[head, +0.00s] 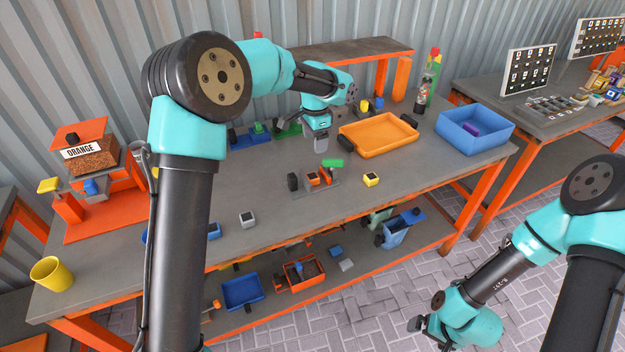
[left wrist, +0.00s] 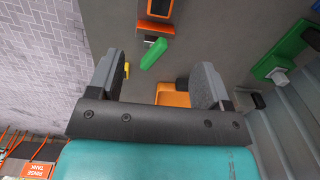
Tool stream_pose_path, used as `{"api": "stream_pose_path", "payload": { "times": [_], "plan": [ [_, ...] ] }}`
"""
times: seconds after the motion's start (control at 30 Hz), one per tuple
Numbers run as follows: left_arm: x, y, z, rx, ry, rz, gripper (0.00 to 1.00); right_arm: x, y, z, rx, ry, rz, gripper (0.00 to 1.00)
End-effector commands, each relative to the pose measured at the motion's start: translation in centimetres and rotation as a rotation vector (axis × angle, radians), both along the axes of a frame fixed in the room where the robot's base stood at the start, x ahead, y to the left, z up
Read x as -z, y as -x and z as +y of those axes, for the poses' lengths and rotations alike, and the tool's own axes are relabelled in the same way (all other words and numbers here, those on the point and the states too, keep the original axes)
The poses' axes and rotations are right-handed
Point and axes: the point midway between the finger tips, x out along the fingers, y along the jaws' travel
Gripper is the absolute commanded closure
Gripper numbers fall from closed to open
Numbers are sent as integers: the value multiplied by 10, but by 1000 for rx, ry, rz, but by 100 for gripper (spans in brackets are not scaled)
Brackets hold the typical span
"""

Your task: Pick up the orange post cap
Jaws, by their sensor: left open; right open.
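A small orange cap with a dark top (head: 313,179) sits on the grey table near a grey fixture. A second orange piece (head: 325,175) stands just to its right. The left wrist view shows an orange piece with a dark centre (left wrist: 160,8) at the top edge; I cannot tell which of the two it is. My left gripper (head: 320,143) is open and empty, above the table behind the orange pieces. Its spread fingers (left wrist: 154,78) show in the left wrist view. My right gripper (head: 420,326) is open at the lower right, away from the table.
An orange tray (head: 378,150) and a blue bin (head: 474,143) lie farther right. The table's front right is clear.

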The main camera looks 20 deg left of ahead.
Motion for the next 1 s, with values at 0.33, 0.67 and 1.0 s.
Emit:
{"api": "stream_pose_path", "payload": {
  "times": [0.33,0.67,1.0],
  "plan": [
    [61,1,0,0,0,3,28,0,0,0,0,0,0,0],
    [92,0,0,-1,0,0,28,0,0,0,0,0,0,0],
    [95,0,0,-1,0,0,28,0,0,0,0,0,0,0]
  ]
}}
